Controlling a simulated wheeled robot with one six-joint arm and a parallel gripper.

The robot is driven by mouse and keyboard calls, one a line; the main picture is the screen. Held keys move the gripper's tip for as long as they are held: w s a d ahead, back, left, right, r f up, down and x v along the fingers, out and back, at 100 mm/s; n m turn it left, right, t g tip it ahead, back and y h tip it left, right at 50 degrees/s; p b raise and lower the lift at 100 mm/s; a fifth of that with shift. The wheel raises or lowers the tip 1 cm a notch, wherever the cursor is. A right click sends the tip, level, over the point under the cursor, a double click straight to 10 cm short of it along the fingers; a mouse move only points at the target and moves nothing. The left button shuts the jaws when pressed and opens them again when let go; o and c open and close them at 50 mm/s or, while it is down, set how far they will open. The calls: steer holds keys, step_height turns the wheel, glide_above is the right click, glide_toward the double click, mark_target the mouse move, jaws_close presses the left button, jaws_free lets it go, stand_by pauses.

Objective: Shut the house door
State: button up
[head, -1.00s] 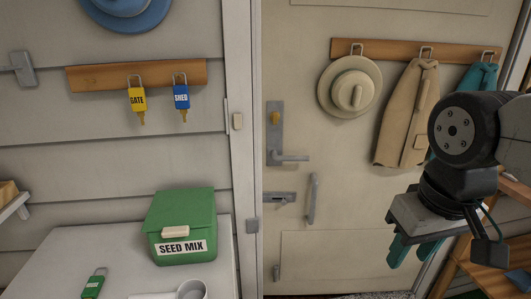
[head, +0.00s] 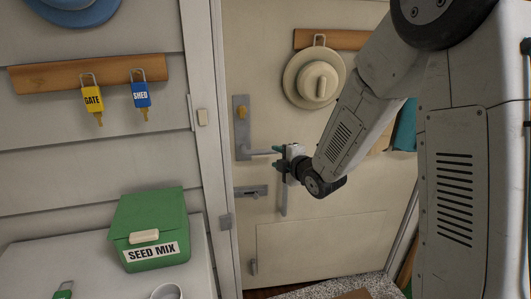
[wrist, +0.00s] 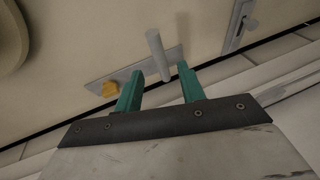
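The cream house door (head: 320,235) stands beside the white door frame (head: 205,150) in the head view. I cannot tell from these views whether it is flush with the frame or slightly ajar. Its grey lever handle (head: 262,151) sits on a plate with a yellow knob (head: 241,112). My gripper (head: 278,157) is at the lever's free end. In the wrist view, my gripper (wrist: 158,86) has its two teal fingers apart, with the lever (wrist: 158,55) showing between and beyond them. Contact with the lever is not clear.
A grey bolt (head: 250,191) and a vertical pull handle (head: 284,200) are below the lever. A hat (head: 312,78) hangs on the door. A green seed box (head: 150,220) and a cup (head: 166,291) stand on the left counter. A speckled mat (head: 375,284) lies at the door's foot.

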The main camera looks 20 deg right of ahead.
mark_target(267, 153)
steer(key=shift+w+a+f+n, duration=0.2)
steer(key=shift+w+n, duration=0.1)
steer(key=shift+w, duration=0.3)
steer(key=x, duration=0.6)
steer(key=shift+w+a, duration=0.1)
steer(key=shift+w, duration=0.3)
jaws_close()
